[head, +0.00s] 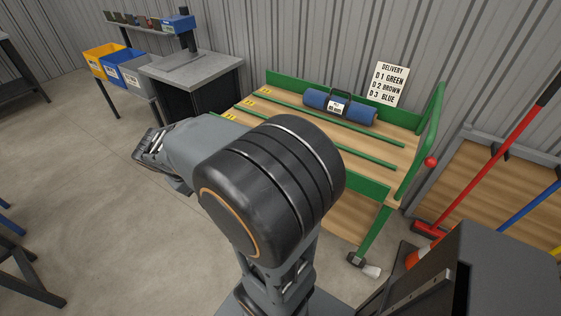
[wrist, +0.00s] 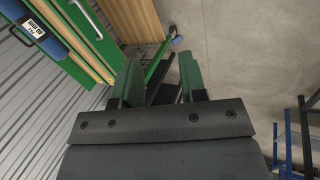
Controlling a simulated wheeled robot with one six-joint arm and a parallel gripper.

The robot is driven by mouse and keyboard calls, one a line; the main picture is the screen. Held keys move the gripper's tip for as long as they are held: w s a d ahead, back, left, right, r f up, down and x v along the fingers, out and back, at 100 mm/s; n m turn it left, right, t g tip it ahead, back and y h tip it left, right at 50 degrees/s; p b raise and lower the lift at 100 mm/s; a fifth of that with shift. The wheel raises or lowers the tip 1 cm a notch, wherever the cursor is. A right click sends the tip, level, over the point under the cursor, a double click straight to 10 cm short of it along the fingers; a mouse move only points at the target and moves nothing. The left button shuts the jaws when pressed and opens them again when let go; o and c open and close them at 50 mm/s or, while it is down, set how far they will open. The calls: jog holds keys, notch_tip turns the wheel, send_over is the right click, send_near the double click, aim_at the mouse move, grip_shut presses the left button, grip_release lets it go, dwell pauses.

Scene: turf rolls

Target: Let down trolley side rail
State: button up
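The trolley (head: 388,212) is green with a wooden deck and stands right of centre in the head view. Green strips divide the deck, and a tall green end frame (head: 429,130) stands at its right with a red ball knob (head: 431,161).
A blue roll (head: 340,106) lies on the deck near a delivery sign (head: 388,84). A grey-topped bench (head: 190,70) and coloured bins (head: 122,68) stand at back left. A red-handled tool (head: 480,165) leans at the right.

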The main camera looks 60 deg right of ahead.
jog(key=w+d+f+m+g+h+b, duration=0.1)
jog(key=w+d+f+g+h+b, duration=0.3)
jog(key=d+f, duration=0.75)
jog(key=w+d+f+m+g+h+b, duration=0.15)
jog(key=d+f+h+b, duration=0.35)
jog(key=d+f, duration=0.65)
jog(key=shift+n+h, duration=0.35)
jog(key=shift+h, duration=0.15)
jog(key=shift+w+d+r+p+x, duration=0.1)
jog(key=shift+w+d+r+x, duration=0.3)
jog(key=shift+x, duration=2.2)
jog(key=shift+w+r+p+x, duration=0.15)
jog(key=shift+r+x, duration=0.5)
jog(key=shift+x, duration=2)
jog(key=shift+w+d+r+p+x, duration=0.15)
jog(key=shift+r+x, duration=0.35)
jog(key=shift+x, duration=2.1)
grip_shut()
